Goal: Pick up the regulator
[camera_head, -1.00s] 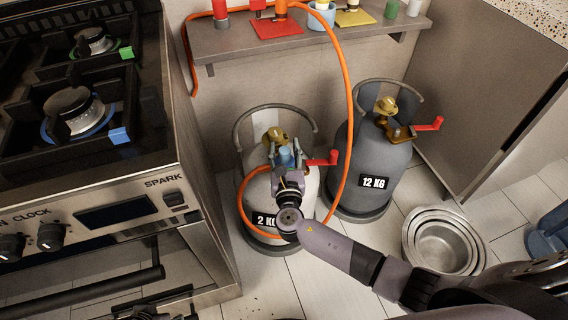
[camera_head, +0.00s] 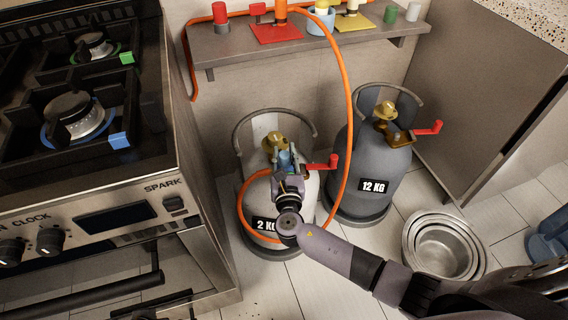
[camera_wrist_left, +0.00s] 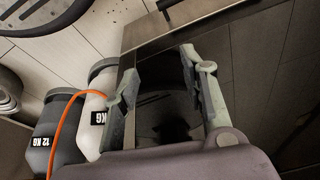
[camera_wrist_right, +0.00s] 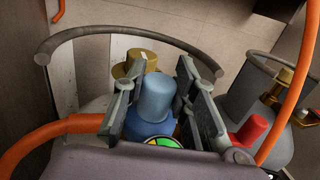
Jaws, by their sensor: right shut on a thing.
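The regulator is a blue capped body (camera_wrist_right: 150,125) with an orange hose and a partly visible coloured gauge face. It sits at the top of the white 2 KG gas cylinder (camera_head: 308,190), near its brass valve (camera_head: 276,139). My right gripper (camera_wrist_right: 156,92) is shut on the regulator, one finger on each side of the blue part. In the head view the right gripper (camera_head: 288,168) hides much of it; whether it is attached to the valve I cannot tell. My left gripper (camera_wrist_left: 160,68) is open and empty, over the dark oven front.
A grey 12 KG cylinder (camera_head: 372,160) stands close on the right. The orange hose (camera_head: 349,110) loops up to a wall shelf (camera_head: 230,50). The stove (camera_head: 100,190) borders the left; nested metal pots (camera_head: 445,245) stand on the floor at right.

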